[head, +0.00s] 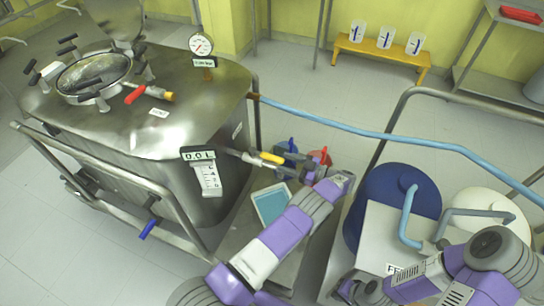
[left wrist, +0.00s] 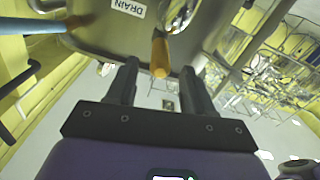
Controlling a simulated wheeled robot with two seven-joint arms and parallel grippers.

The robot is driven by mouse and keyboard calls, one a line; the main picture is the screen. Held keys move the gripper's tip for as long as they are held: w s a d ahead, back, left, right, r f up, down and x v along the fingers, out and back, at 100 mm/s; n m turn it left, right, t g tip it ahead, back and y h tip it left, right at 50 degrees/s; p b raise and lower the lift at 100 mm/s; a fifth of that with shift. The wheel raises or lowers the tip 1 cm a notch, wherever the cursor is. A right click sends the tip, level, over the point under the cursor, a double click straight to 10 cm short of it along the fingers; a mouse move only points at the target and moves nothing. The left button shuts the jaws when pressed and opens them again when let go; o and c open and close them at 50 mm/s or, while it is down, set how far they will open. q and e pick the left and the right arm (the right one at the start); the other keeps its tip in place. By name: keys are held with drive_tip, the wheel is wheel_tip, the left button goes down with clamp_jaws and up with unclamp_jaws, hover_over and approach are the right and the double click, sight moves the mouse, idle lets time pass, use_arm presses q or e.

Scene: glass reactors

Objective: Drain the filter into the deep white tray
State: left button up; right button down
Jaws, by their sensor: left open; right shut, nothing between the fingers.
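The steel filter vessel (head: 150,125) stands at left in the head view, with a "0.0 L" display on its side. Its drain valve has a yellow handle (head: 271,158). In the left wrist view the orange-yellow handle (left wrist: 160,58) points toward me, beside a DRAIN label (left wrist: 124,8). My left gripper (head: 291,167) is open near the handle; its fingertips (left wrist: 159,72) lie either side of it, without visible grip. The white-rimmed tray (head: 256,208), blue inside, sits below the valve, partly hidden by my left arm. My right gripper (head: 362,290) is shut and empty at the lower right.
A blue hose (head: 370,133) crosses to the right. Metal rails (head: 375,155) flank the vessel and the right-hand equipment. A blue drum (head: 385,195) and a white drum (head: 485,205) stand at right. Small blue and red items (head: 320,155) are close behind the left gripper.

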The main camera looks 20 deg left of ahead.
sight(264, 156)
use_arm(q)
drive_tip(key=a, duration=0.7)
drive_tip(key=shift+s, duration=0.2)
clamp_jaws()
